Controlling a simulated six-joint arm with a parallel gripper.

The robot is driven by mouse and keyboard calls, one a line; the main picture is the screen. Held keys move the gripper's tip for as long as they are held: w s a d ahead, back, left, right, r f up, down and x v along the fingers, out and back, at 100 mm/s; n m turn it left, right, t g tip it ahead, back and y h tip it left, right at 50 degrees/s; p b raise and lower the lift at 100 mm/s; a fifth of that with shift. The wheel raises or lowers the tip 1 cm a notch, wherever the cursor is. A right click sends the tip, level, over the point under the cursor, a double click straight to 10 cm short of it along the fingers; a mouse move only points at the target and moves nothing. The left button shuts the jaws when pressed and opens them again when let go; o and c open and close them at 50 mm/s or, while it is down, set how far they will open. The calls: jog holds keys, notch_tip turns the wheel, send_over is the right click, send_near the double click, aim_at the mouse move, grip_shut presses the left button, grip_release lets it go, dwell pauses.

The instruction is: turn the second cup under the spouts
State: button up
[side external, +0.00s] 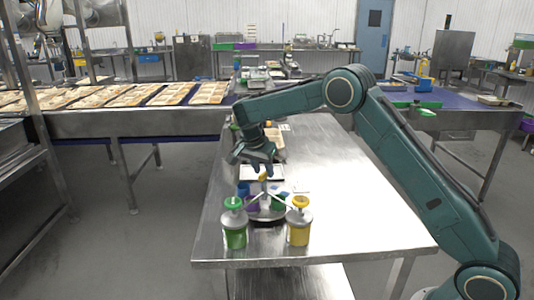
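My gripper (262,169) points down above a small metal stand with a yellow top piece (263,177) and slanting arms. The fingertips are close to that yellow piece; whether they touch it or are open or shut is too small to tell. A green-topped jar (234,226) and a yellow-topped jar (299,224) stand upright at the front. Between and behind them are a blue cup-like item (243,188) and a purple one (251,202), both partly hidden. I cannot tell which item is the second cup, nor make out the spouts clearly.
The steel table (350,210) is clear to the right of the jars. A white-and-dark tray (262,172) lies behind the gripper. A conveyor with several food trays (170,94) runs behind on the left. The table's front edge is close to the jars.

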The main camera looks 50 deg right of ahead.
jog(key=shift+d+f, duration=0.1)
jog(key=shift+f, duration=0.25)
grip_shut()
jog(key=shift+w+m, duration=0.1)
jog(key=shift+m, duration=0.5)
jog(key=shift+m+g, duration=0.7)
jog(key=shift+m, duration=0.5)
jog(key=shift+w+r+m+g, duration=0.1)
jog(key=shift+m+g, duration=0.3)
jog(key=shift+m, duration=0.7)
grip_release()
